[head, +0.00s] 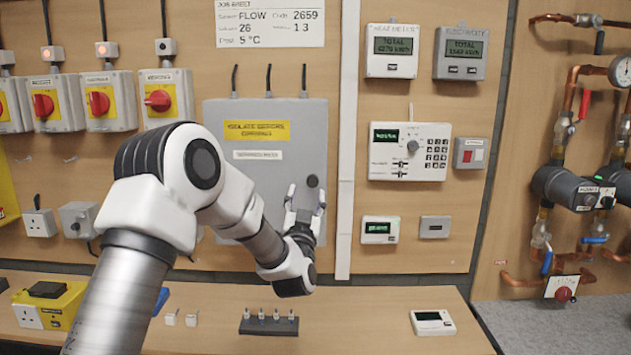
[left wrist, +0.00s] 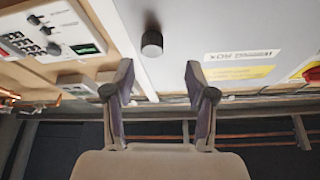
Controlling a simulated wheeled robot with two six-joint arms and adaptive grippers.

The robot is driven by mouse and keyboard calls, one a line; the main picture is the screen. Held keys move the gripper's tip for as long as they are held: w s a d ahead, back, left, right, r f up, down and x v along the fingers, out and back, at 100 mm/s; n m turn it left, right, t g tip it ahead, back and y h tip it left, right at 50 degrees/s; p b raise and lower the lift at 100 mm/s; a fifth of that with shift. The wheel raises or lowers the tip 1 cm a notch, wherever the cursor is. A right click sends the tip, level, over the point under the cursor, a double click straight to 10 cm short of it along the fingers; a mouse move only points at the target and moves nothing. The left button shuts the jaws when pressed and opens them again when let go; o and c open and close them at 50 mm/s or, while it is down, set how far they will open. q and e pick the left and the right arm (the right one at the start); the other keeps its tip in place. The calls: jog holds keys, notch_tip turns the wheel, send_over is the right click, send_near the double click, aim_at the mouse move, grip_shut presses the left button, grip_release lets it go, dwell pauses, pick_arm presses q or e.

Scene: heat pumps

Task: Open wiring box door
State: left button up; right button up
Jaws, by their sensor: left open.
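The wiring box (head: 225,185) is a grey box on the wooden wall with a yellow warning label and a white label. Its door looks shut. A dark round knob (head: 312,181) sits on the door's right side. My left gripper (head: 306,192) is open in front of the door's lower right, with its fingertips close to the knob. In the left wrist view the knob (left wrist: 152,42) stands just beyond and roughly between the open fingertips, and nothing is between the fingers. The arm hides the box's lower left. My right gripper is in neither view.
Red-handled isolators (head: 101,102) hang left of the box. A white vertical trunking (head: 346,150) runs close to its right, with a keypad controller (head: 410,151) beyond. The bench (head: 370,320) below holds a small terminal block (head: 269,323) and a white display unit (head: 432,323).

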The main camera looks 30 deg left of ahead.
aim_at(312, 184)
pick_arm(q)
jog(key=w, duration=0.1)
jog(key=w+p, duration=0.1)
jog(key=w, duration=0.1)
jog(key=w+a+r, duration=0.1)
jog(key=w, duration=0.1)
jog(key=shift+w+a, duration=0.1)
jog(key=shift+a, duration=0.1)
jog(key=shift+s+a+r, duration=0.15)
jog(key=shift+s, duration=0.2)
jog(key=shift+w, duration=0.15)
grip_shut()
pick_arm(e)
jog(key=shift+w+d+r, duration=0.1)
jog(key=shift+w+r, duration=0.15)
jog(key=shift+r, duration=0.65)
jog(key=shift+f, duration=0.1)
